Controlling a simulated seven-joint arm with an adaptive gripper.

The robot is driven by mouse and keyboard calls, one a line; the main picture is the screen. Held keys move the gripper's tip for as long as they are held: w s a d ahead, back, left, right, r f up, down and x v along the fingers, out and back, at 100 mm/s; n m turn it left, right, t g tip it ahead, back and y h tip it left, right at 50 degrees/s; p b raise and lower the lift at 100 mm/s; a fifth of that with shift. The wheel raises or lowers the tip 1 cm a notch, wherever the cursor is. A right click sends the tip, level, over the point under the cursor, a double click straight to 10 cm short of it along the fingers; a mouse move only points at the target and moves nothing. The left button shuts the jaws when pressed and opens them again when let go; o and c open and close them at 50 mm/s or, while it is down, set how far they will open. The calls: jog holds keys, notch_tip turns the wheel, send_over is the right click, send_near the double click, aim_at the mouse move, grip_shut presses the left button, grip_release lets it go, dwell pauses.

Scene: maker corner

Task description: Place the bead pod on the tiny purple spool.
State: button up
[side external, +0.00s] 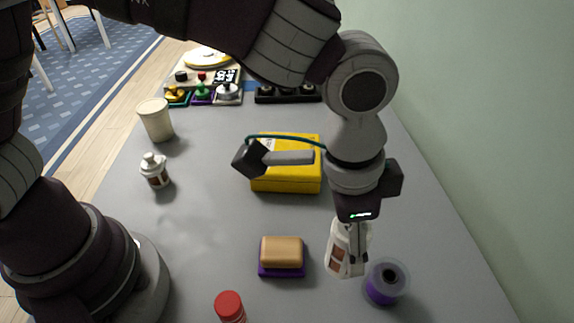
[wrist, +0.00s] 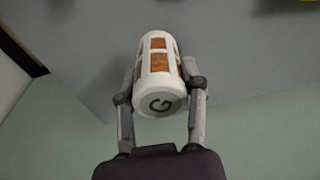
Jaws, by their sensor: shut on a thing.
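The bead pod (side external: 338,256) is a white cylinder with brown windows. My gripper (side external: 353,254) is shut on it and points down, holding it near the right side of the grey table. In the wrist view the pod (wrist: 158,66) sits between the two fingers of my gripper (wrist: 162,72), its white end marked with a dark letter. The tiny purple spool (side external: 384,287) stands on the table, just right of and slightly nearer than the pod in the side view. The pod appears beside it, not on it; the height gap is unclear. I cannot make out the spool in the wrist view.
A tan block (side external: 282,250) on a purple base lies left of the pod. A red-capped container (side external: 230,306) is at the front. A yellow box (side external: 290,178), white bottle (side external: 154,171) and cream cup (side external: 156,119) stand farther back. The table between them is clear.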

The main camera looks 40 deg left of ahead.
jog(key=w+d, duration=0.5)
jog(key=shift+f, duration=0.35)
jog(key=shift+d+f, duration=0.1)
jog(key=shift+f, duration=1.6)
jog(key=shift+f, duration=0.1)
jog(key=o, duration=1.2)
jog(key=shift+c, duration=0.2)
